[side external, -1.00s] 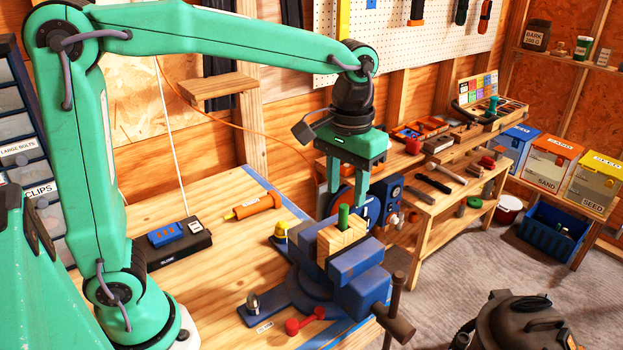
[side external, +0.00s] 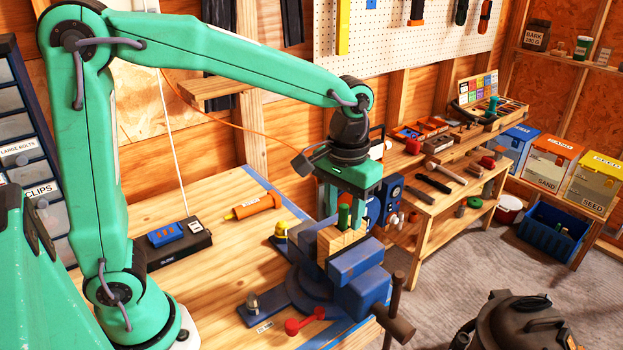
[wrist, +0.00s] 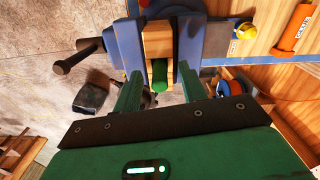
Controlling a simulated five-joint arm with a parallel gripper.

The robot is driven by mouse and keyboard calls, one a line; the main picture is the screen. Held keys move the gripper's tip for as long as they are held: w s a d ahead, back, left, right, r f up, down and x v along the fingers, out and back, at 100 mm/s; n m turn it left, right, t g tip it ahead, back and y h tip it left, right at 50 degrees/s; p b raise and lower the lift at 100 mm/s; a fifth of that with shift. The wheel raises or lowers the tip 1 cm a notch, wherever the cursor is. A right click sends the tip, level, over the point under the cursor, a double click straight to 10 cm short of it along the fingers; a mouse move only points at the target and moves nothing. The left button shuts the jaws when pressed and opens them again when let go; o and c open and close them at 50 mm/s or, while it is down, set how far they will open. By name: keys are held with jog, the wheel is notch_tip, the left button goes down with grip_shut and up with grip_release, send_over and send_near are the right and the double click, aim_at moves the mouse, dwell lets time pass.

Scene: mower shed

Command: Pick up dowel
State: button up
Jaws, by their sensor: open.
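The green dowel (side external: 344,216) stands upright out of a light wood block (side external: 341,241). The block is clamped in the blue vise (side external: 353,262) at the bench's right end. My gripper (side external: 345,212) is open and points down over the block, its fingers around the top of the dowel. In the wrist view the dowel (wrist: 159,76) shows between the two green fingers of my gripper (wrist: 160,74), with a gap on each side. The dowel's lower part is hidden in the block.
The vise handle (side external: 396,295) sticks out at the front right. A red-handled item (side external: 304,320) lies by the vise base. An orange tube (side external: 253,207) and a black box with a blue top (side external: 175,243) are on the bench. The bench's middle is clear.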

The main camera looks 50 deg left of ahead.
aim_at(345, 206)
grip_shut()
jog(key=shift+r, duration=0.1)
jog(key=shift+r, duration=0.4)
notch_tip(345, 206, up, 3)
jog(key=shift+r, duration=0.1)
jog(key=s+d+r, duration=0.7)
jog(key=s+d, duration=0.1)
jog(key=shift+s, duration=0.25)
dwell(0.4)
